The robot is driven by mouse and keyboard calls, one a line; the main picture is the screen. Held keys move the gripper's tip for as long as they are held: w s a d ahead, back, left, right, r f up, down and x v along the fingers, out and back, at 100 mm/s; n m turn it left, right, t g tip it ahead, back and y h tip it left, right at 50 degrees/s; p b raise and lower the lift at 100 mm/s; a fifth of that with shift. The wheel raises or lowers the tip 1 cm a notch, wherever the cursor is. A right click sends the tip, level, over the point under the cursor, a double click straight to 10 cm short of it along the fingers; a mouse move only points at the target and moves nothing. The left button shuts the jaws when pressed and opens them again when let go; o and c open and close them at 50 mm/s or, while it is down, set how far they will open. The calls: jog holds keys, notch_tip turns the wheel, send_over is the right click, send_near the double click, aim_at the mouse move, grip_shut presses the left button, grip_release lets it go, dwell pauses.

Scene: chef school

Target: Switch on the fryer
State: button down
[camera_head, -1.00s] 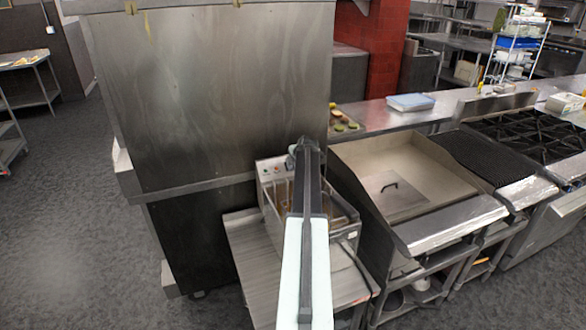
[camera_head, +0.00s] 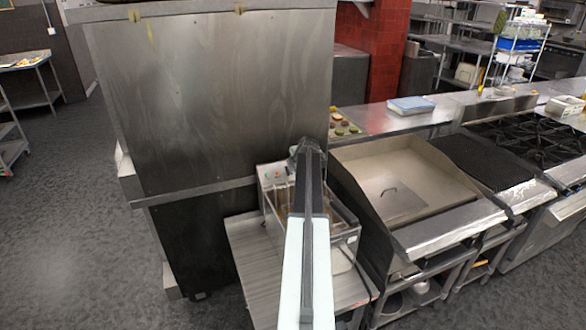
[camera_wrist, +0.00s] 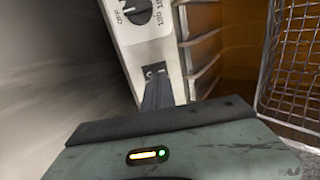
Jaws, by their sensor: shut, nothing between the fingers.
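The fryer (camera_head: 345,245) is a steel countertop unit in the lower middle of the head view, partly hidden by my arm. Its control box (camera_head: 272,172) shows a small red dot and a small green dot. In the wrist view, its white panel (camera_wrist: 172,45) carries a black dial (camera_wrist: 138,11) with "OFF" lettering and a small dark switch (camera_wrist: 154,70) below it. My gripper (camera_wrist: 156,90) is shut and empty, its tips at the lower edge of the switch. I cannot tell whether they touch it. In the head view, my gripper tip (camera_head: 306,150) is over the fryer's back.
A wire basket (camera_wrist: 292,70) is right of the panel. A tall steel cabinet (camera_head: 205,95) stands behind and left of the fryer. A griddle (camera_head: 385,165) and a burner range (camera_head: 535,135) stand to the right. The floor (camera_head: 60,230) at left is clear.

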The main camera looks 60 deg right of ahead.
jog(key=s+a+f+p+v, duration=0.1)
jog(key=p+v, duration=0.5)
jog(key=v, duration=0.6)
jog(key=shift+s+f+p, duration=0.2)
jog(key=shift+s+p, duration=0.2)
jog(key=shift+s, duration=0.05)
